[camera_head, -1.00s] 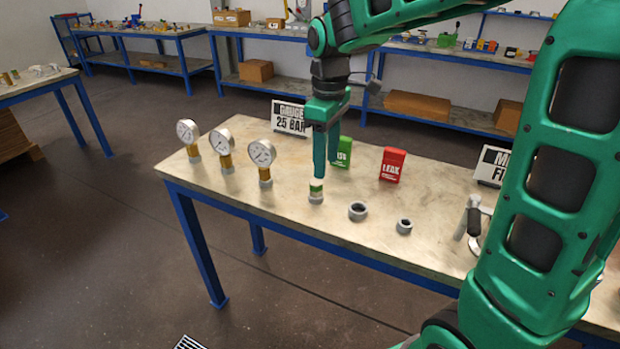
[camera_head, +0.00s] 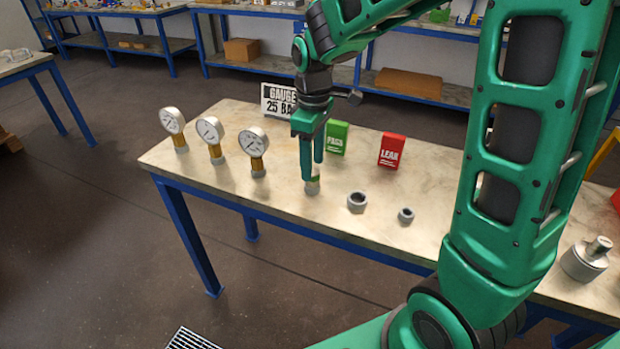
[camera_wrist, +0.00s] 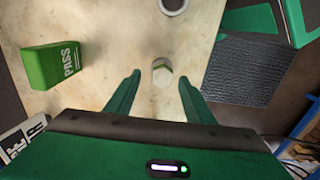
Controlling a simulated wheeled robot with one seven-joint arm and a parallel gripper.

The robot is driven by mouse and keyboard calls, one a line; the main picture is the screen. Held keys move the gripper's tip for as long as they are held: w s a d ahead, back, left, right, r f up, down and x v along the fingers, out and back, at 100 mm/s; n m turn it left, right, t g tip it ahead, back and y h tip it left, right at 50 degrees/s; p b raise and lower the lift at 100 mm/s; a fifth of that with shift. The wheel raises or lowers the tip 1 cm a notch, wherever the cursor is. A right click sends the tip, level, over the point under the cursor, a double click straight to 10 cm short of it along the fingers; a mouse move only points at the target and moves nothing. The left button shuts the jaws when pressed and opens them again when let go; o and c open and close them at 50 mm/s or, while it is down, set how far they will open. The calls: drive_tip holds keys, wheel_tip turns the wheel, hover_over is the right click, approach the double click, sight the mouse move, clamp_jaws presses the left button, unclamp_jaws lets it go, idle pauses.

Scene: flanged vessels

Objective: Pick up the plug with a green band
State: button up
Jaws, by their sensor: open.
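The plug with a green band (camera_head: 312,187) is a small grey piece standing on the table. In the head view my gripper (camera_head: 312,178) points down right over it, and the fingers partly hide the band. In the wrist view the plug (camera_wrist: 162,72) lies between the two fingertips of my gripper (camera_wrist: 160,82), a little beyond them, with a bit of green showing. My fingers are apart, with clear space on both sides of the plug. I cannot tell how far the tips reach down beside it.
Several gauges (camera_head: 252,142) stand to the left on the table (camera_head: 225,185). A green PASS box (camera_head: 337,138) and a red LEAK box (camera_head: 389,150) stand behind. A gauge sign (camera_head: 278,100) is at the back.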

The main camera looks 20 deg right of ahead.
sight(315, 181)
drive_tip(key=shift+s+a+f, duration=0.1)
drive_tip(key=shift+s+f, duration=0.05)
drive_tip(key=shift+f, duration=1.55)
clamp_jaws()
